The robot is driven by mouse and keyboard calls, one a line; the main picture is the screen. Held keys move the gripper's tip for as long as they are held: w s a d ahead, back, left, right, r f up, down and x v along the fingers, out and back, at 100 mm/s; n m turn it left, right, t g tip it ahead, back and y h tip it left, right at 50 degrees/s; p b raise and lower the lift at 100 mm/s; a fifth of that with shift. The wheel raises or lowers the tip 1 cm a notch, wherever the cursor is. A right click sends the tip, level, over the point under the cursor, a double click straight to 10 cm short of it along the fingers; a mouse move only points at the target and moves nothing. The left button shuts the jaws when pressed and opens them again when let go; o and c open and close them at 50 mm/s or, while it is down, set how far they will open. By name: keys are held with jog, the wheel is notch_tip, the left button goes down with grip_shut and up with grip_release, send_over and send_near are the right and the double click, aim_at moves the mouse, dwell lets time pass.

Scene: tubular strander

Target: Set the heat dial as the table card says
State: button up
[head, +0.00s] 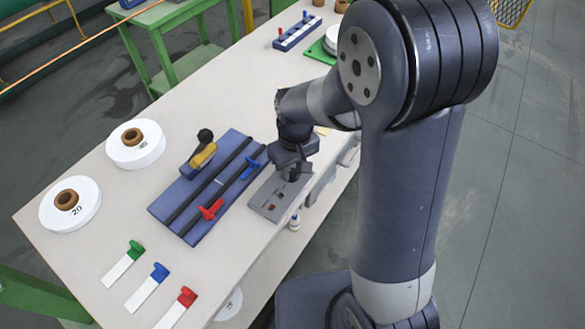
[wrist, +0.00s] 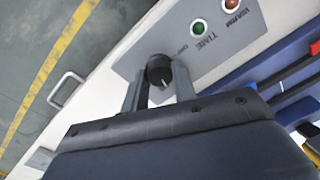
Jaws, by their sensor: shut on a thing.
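The black heat dial (wrist: 159,68) sits on a grey control panel (wrist: 188,15) in the wrist view, with a small pale mark on its near side. My gripper (wrist: 160,88) is shut on the dial, one finger on each side. In the head view my gripper (head: 292,172) is over the far end of the grey panel (head: 268,208) and hides the dial. The panel has a green lamp (wrist: 199,28) and a reddish-brown lamp (wrist: 231,4) with lettering beside them. I cannot make out a readable table card; a pale yellow edge shows behind my arm.
A blue fixture (head: 170,205) with black rails, a red clamp (head: 211,209) and a blue clamp (head: 250,168) stands left of the panel. White reels (head: 120,158) and coloured-tipped strips lie on the table. A drawer handle (wrist: 66,88) projects from the table's side.

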aim_at(294, 171)
jog(key=shift+m, duration=1.6)
jog(key=o, duration=1)
jog(key=r, duration=1)
jog(key=shift+d+r, duration=0.2)
jog(key=shift+r, duration=0.2)
jog(key=shift+f, duration=0.1)
jog(key=f, duration=1)
jog(key=shift+a+f, duration=0.2)
jog(key=shift+f, duration=0.2)
jog(key=shift+r, duration=0.1)
